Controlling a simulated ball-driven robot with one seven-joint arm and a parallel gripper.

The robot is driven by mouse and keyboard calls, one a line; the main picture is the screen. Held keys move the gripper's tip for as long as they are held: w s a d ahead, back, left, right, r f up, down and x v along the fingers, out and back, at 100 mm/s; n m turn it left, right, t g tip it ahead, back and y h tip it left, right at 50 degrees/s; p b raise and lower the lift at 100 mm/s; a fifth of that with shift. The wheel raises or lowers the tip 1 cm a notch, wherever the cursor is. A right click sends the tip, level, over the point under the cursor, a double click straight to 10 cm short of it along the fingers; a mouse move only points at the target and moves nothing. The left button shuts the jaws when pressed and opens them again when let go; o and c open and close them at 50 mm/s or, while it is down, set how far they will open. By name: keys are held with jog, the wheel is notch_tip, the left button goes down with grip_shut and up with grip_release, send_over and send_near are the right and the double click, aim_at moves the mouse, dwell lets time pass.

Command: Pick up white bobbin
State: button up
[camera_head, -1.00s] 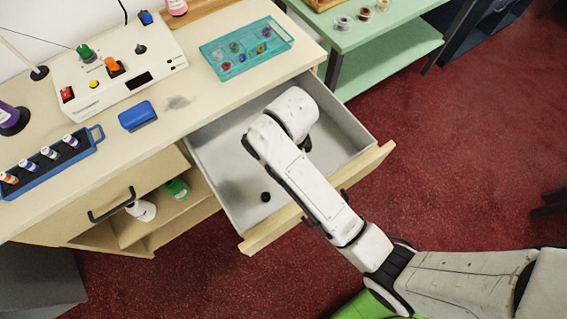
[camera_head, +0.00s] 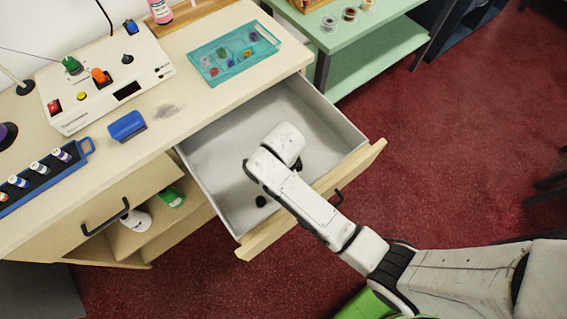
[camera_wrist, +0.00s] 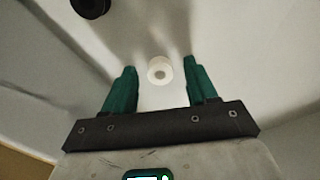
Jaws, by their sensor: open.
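The white bobbin (camera_wrist: 160,70) is a small pale ring with a hole in its middle. It lies on the floor of the open drawer in the wrist view, between and slightly beyond the fingertips of my gripper (camera_wrist: 160,75). The two green fingers are spread apart, with a gap between each finger and the bobbin. In the head view my arm reaches over the front of the drawer (camera_head: 335,117) and hides the bobbin and the fingers.
A small black object (camera_head: 261,201) lies in the drawer, and a black round thing (camera_wrist: 90,7) shows at the upper left of the wrist view. A teal tray (camera_head: 234,51) and a blue block (camera_head: 127,126) sit on the counter. The drawer walls surround my gripper.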

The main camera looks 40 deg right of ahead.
jog(key=shift+c, duration=0.2)
grip_shut()
dwell(0.3)
jog(key=shift+r, duration=0.15)
